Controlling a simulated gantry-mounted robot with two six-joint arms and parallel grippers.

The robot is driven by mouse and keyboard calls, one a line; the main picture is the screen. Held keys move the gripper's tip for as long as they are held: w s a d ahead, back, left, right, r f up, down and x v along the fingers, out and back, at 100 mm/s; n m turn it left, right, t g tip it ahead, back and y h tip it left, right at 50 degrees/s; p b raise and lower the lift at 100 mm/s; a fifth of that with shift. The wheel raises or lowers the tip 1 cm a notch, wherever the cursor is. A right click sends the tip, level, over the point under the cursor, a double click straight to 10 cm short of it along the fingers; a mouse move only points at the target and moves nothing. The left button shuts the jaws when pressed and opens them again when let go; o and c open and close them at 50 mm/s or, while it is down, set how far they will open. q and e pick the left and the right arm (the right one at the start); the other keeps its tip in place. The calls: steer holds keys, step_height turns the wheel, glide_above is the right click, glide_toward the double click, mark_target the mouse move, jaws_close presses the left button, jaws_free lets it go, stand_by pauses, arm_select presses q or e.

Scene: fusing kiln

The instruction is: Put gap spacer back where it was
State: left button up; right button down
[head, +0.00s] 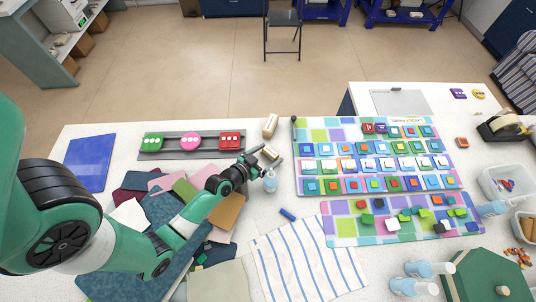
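My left gripper (266,157) reaches in over the middle of the table, just right of the grey strip. Its dark fingers look spread, with a cream block (271,152) at or just behind them. I cannot tell whether they touch or grip it. A second cream block (270,125) lies just beyond, at the strip's right end. I cannot tell which piece is the gap spacer. The grey strip (178,154) carries a green, a pink and a red dotted piece. My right gripper is not in view.
A small clear bottle (270,181) stands close below the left gripper. A tile board (371,196) full of small coloured pieces is to the right. A blue piece (287,214) lies by a striped cloth (305,258). Coloured sheets (229,212) lie under my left arm.

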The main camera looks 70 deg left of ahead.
arm_select(q)
steer(key=shift+r, duration=0.15)
steer(key=shift+s+d+r, duration=0.1)
steer(key=shift+s+r, duration=0.05)
steer(key=v, duration=1)
steer(key=shift+s+d, duration=0.1)
steer(key=shift+s, duration=0.2)
steer(key=shift+s+d+r, duration=0.25)
steer(key=shift+s+r, duration=0.05)
steer(key=shift+s, duration=0.1)
